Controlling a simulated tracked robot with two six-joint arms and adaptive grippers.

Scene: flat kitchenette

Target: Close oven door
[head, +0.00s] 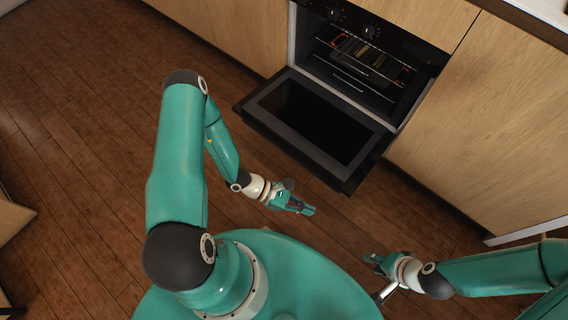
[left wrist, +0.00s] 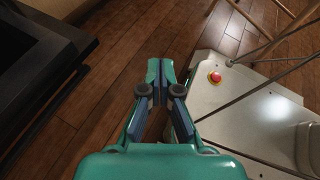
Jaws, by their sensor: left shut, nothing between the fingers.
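The oven (head: 376,62) is built into the wooden cabinets at the top of the head view. Its black door (head: 315,120) is hinged down and open, lying roughly flat in front of the cavity. The door also shows at the left of the left wrist view (left wrist: 38,62). My left gripper (head: 308,210) is below the door's front edge in the picture, apart from it. It is shut and empty, and its fingertips meet in the left wrist view (left wrist: 160,68). My right gripper (head: 370,262) is farther right and lower, away from the door; its fingers are too small to judge.
Inside the oven is a wire rack (head: 362,55) with a dark item on it. Two knobs (head: 352,22) sit above the cavity. Wooden cabinets (head: 490,130) flank the oven. The brown plank floor (head: 80,130) is clear to the left.

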